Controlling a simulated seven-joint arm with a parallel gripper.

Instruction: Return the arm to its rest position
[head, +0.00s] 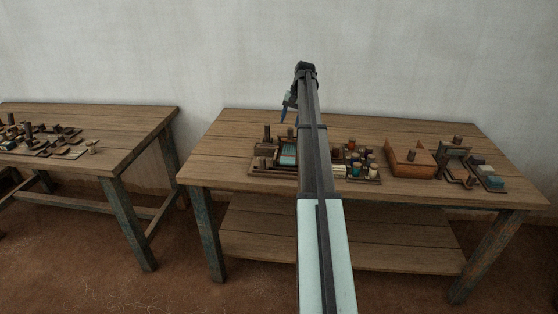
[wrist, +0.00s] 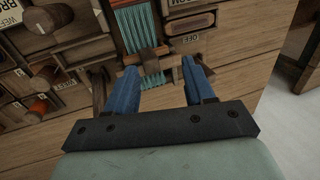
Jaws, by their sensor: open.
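My arm reaches out over the right table (head: 240,130) in the head view. My gripper (head: 287,112) hangs above the back part of that table, pointing down. In the wrist view, my gripper (wrist: 165,75) shows two blue fingers spread apart, with nothing held between them. Past the fingertips lies a small loom with turquoise threads (wrist: 137,30) and a wooden crosspiece. The loom also shows in the head view (head: 288,155), partly hidden by my arm. I cannot tell the exact height of the fingers over it.
A rack of coloured spools (head: 362,164), a wooden box (head: 408,157) and a small wooden device (head: 455,162) stand right of my arm. The left table (head: 120,125) holds several small wooden pieces. A wall (head: 400,60) rises behind. The right table's front left corner is bare.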

